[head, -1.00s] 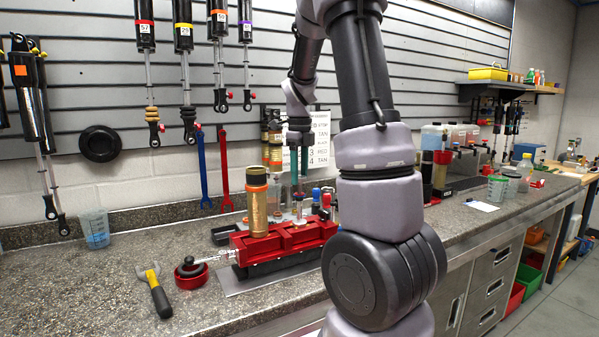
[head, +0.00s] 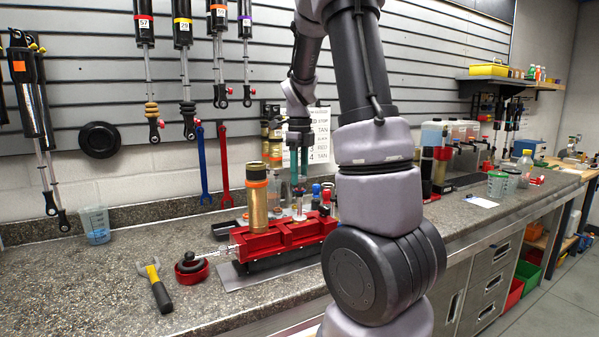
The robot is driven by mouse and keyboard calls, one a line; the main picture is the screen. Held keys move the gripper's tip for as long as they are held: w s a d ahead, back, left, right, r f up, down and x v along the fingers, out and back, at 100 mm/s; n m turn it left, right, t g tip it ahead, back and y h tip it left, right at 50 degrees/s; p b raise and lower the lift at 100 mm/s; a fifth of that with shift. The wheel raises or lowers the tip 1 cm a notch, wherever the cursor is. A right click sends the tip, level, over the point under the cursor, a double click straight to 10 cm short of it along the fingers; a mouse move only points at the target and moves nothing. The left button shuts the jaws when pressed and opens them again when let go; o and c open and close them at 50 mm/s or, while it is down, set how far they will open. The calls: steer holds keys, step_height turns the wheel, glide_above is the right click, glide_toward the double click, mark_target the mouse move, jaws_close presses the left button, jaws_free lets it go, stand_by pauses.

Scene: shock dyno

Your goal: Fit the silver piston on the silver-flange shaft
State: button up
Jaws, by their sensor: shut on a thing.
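My gripper (head: 299,181) points straight down, its teal fingers above the back part of the red vise (head: 285,236). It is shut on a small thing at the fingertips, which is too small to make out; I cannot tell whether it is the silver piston. A small upright silver part (head: 298,207) shows just below the fingers, behind the vise top. I cannot tell whether it is the silver-flange shaft, or whether it touches what I hold. My arm hides the area to the right.
A gold shock body (head: 257,205) stands upright at the vise. A silver rod (head: 222,253) runs left to a red dish (head: 191,274) with a black part.

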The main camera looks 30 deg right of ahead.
steer(key=shift+f, duration=0.3)
steer(key=o, duration=1.3)
steer(key=shift+c, duration=0.2)
steer(key=shift+r, duration=0.15)
step_height(320, 180, up, 10)
steer(key=shift+r, duration=0.25)
